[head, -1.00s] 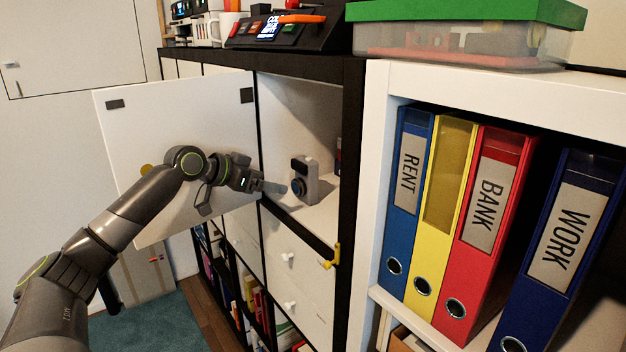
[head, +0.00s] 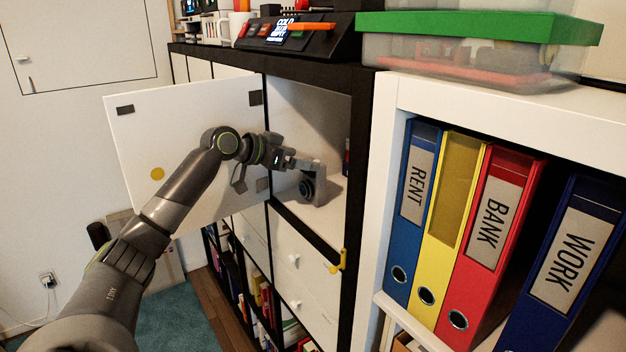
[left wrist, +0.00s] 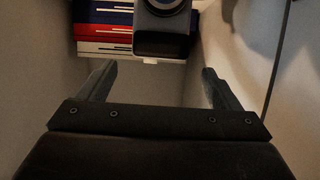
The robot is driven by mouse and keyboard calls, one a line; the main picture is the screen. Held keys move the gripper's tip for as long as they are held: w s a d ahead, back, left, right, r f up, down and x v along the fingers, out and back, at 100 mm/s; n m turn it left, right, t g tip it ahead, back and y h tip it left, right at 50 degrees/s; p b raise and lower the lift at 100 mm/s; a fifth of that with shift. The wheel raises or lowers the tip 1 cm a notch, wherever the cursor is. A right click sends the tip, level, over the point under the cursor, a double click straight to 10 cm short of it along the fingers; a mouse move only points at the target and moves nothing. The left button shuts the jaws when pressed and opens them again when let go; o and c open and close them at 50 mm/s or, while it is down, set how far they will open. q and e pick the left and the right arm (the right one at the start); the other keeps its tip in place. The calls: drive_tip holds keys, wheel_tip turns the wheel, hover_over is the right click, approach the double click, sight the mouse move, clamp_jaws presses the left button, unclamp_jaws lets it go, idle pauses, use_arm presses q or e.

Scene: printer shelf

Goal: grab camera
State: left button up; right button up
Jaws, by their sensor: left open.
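The camera (head: 318,190) is a small grey instant-style camera with a dark round lens. It stands upright on the floor of the open shelf compartment (head: 330,120). My left gripper (head: 298,162) reaches into the compartment at the camera's upper left. In the left wrist view the camera (left wrist: 163,22) is cut off by the top edge, and its lens ring is partly visible. The left gripper's fingers (left wrist: 158,78) are open and empty there, spread to either side of and short of the camera. Contact cannot be seen. My right gripper is not in view.
The white compartment door (head: 160,120) stands open to the left, behind my left arm. Red and blue books (left wrist: 105,25) lie behind the camera. A white shelf (head: 378,180) with binders stands to the right.

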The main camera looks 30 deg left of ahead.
sight(311, 183)
use_arm(q)
drive_tip(key=p+x, duration=0.2)
drive_tip(key=x, duration=0.2)
drive_tip(key=shift+w+d+f+p, duration=0.15)
drive_tip(key=shift+p, duration=0.25)
drive_tip(key=shift+w+d+f, duration=0.15)
drive_tip(key=shift+w+f, duration=0.1)
drive_tip(key=shift+w, duration=0.05)
drive_tip(key=shift+s, duration=0.1)
drive_tip(key=shift+c, duration=1)
drive_tip(key=c, duration=1.5)
drive_tip(key=shift+r, duration=0.1)
